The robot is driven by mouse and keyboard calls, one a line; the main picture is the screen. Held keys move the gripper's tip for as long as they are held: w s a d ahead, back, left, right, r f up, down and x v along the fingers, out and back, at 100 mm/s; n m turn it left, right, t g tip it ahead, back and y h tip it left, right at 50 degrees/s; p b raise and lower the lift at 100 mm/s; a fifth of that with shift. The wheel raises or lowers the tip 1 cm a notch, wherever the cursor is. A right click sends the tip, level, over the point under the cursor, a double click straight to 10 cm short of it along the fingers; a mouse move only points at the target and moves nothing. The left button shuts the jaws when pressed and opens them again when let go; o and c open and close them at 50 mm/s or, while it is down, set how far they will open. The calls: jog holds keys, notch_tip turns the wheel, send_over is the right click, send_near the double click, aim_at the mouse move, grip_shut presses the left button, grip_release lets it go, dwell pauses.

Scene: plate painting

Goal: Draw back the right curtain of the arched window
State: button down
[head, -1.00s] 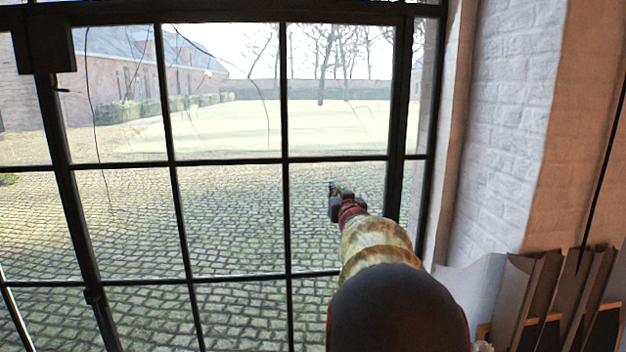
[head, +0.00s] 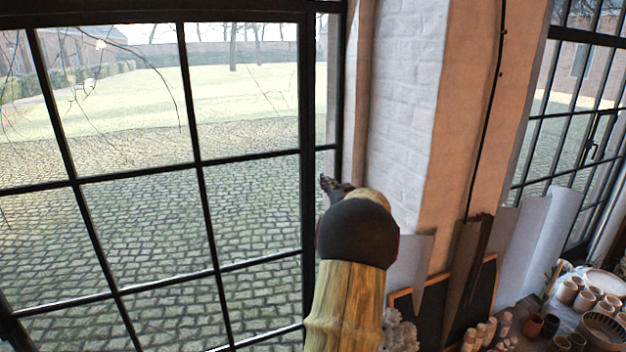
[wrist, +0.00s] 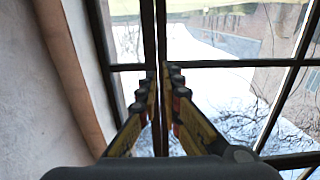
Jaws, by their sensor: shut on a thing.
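The tall window (head: 201,165) has dark bars and clear panes; I make out no curtain cloth hanging over it. My gripper (head: 325,184) is at the window's right side, in front of the dark right-hand frame. In the wrist view, the two fingers of my gripper (wrist: 161,76) are close together along a dark vertical bar (wrist: 162,35), which runs between them. The gripper appears shut on this bar, though the exact contact is hard to see. The window's arch is out of view.
A white brick pier (head: 405,110) with a tan face stands right of the window. Grey-white sheets (head: 408,262) and a dark framed board (head: 482,288) lean below. Pots (head: 568,292) crowd the lower right. A second barred window (head: 570,120) is at the far right.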

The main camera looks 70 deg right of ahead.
jog(key=shift+s+d, duration=0.3)
jog(key=shift+s, duration=0.1)
jog(key=c, duration=2)
grip_release()
jog(key=shift+o, duration=0.2)
jog(key=v, duration=1.2)
